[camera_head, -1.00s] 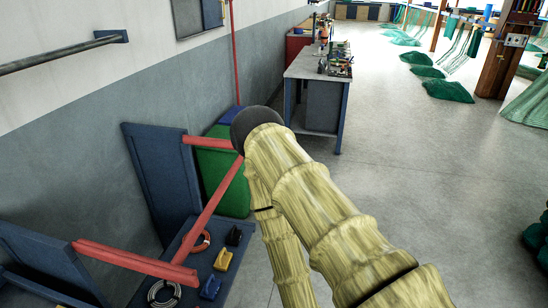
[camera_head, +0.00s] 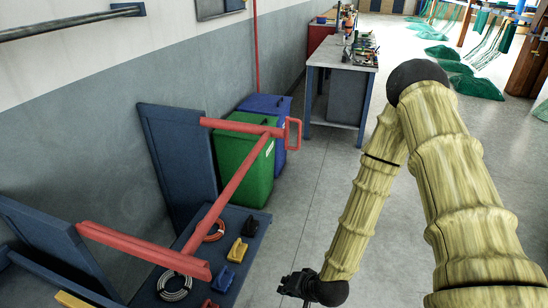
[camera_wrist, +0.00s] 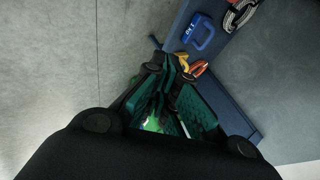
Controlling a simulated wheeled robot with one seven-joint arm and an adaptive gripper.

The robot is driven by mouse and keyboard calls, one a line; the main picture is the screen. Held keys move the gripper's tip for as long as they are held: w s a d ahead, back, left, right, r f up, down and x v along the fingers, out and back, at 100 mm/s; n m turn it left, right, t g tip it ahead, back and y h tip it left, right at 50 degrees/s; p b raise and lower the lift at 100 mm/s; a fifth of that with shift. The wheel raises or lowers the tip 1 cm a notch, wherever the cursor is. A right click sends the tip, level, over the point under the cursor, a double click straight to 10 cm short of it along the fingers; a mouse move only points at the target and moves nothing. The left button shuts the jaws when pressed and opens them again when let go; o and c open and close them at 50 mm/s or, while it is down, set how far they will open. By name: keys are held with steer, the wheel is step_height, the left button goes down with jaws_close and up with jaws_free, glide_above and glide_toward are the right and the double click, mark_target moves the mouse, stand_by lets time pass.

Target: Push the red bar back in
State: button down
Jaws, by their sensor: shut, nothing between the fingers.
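The long red bar (camera_head: 222,202) slants between two red arms. One red arm (camera_head: 236,125) juts from the far blue panel (camera_head: 178,165); the other red arm (camera_head: 140,250) juts from the near blue panel (camera_head: 50,250). A red loop handle (camera_head: 294,133) stands out at the far right end, beyond the far arm. My gripper (camera_head: 297,284) is low at the bottom centre, over the floor, right of the bar and apart from it. In the wrist view my gripper (camera_wrist: 172,69) has its dark green fingers together and empty. No red bar is clear there.
A low blue platform (camera_head: 262,228) under the bar carries coiled rings (camera_head: 174,286) and small yellow, black and blue pieces. A workbench (camera_head: 340,85) is farther back. Open grey floor (camera_head: 300,215) lies to the right.

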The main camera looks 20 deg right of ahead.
steer(key=w+d+r+m+t+y+b, duration=0.1)
steer(key=w+r+m+t+b, duration=0.15)
steer(key=w+r, duration=0.35)
steer(key=w+d+r+m+t+b, duration=0.2)
steer(key=w+r+t, duration=0.15)
steer(key=w, duration=0.45)
steer(key=w+d+r+m+t+h+b, duration=0.1)
steer(key=w+d+r+m+t+b, duration=0.2)
steer(key=r, duration=0.5)
steer(key=w+d+r+m+t+b, duration=0.1)
steer(key=w+d+r+m+t, duration=0.2)
steer(key=w+d+r, duration=0.35)
steer(key=w+a+r+p, duration=0.3)
steer(key=w+a, duration=0.3)
steer(key=w, duration=0.4)
steer(key=shift+a, duration=0.15)
steer(key=shift+w+r, duration=0.1)
